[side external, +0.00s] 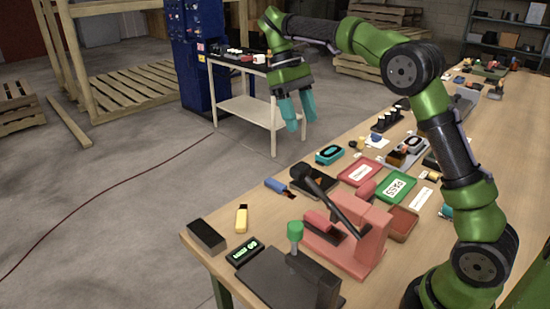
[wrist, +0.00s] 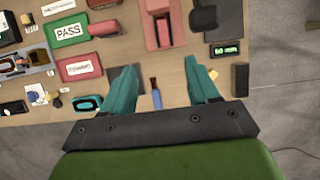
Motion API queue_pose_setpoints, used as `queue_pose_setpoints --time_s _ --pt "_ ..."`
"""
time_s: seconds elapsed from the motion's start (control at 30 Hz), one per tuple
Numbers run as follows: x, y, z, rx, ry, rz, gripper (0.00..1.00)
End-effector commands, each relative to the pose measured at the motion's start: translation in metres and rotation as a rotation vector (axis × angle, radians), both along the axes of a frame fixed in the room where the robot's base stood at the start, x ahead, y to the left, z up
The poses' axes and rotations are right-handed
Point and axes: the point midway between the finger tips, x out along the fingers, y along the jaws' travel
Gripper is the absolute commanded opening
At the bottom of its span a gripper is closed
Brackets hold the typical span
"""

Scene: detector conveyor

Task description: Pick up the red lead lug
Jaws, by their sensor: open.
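I cannot single out a red lead lug with certainty. A small blue piece with a reddish-brown end (wrist: 155,92) shows between the fingers in the wrist view, well below them. It also lies near the table edge in the side view (side external: 276,186). A small red block (side external: 259,59) sits on the cart behind.
The wooden table (side external: 222,258) holds a red press (side external: 358,250), a green PASS tray (side external: 393,188), a red tray (side external: 360,172), a teal-rimmed device (side external: 329,155), a yellow piece (side external: 241,219) and a dark block (side external: 206,236). A white cart (side external: 250,108) stands behind. Floor lies open between.

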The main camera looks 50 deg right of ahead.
Motion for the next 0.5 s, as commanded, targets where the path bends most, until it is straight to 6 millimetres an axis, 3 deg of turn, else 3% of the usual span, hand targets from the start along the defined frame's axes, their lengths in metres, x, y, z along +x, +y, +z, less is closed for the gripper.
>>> queue_pose_setpoints --time_s 0.5 --pt "-0.001 0.001 -0.089 0.001 -0.003 -0.002 0.60"
